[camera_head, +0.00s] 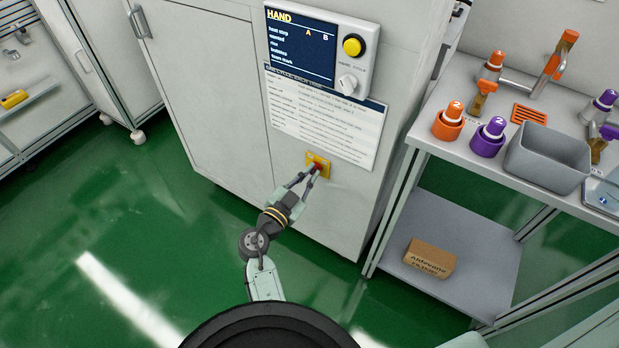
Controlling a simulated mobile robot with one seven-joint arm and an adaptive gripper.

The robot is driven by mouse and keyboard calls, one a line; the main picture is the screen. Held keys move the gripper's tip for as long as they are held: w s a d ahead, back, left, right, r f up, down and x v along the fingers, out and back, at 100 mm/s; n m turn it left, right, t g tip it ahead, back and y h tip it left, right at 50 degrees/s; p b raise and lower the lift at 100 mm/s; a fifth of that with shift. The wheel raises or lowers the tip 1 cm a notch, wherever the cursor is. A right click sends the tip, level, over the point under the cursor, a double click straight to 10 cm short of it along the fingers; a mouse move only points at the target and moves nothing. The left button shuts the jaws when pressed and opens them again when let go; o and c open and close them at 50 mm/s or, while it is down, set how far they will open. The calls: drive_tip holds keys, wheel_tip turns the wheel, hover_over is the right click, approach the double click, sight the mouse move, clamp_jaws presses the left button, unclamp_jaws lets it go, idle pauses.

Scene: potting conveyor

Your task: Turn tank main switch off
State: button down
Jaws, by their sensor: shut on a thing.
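The yellow plate shows around the fingertips.
Above is a panel (316,50) reading HAND, with a yellow button (353,46) and a white knob (348,84). At right, a bench (455,80) holds orange and purple bottles and a grey bin (545,158). A cardboard box (430,259) lies on its lower shelf. Green floor at left is clear.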

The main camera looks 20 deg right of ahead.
drive_tip(key=n+b, duration=0.1)
drive_tip(key=n, duration=0.2)
drive_tip(key=n+b, duration=0.1)
drive_tip(key=n, duration=0.2)
drive_tip(key=n+b, duration=0.1)
drive_tip(key=n, duration=0.3)
drive_tip(key=shift+w+a+b, duration=0.2)
drive_tip(key=shift+w+b, duration=0.1)
idle(0.4)
drive_tip(key=c, duration=1.7)
unclamp_jaws()
drive_tip(key=v, duration=0.7)
drive_tip(key=shift+s+a, duration=0.15)
drive_tip(key=shift+a, duration=0.1)
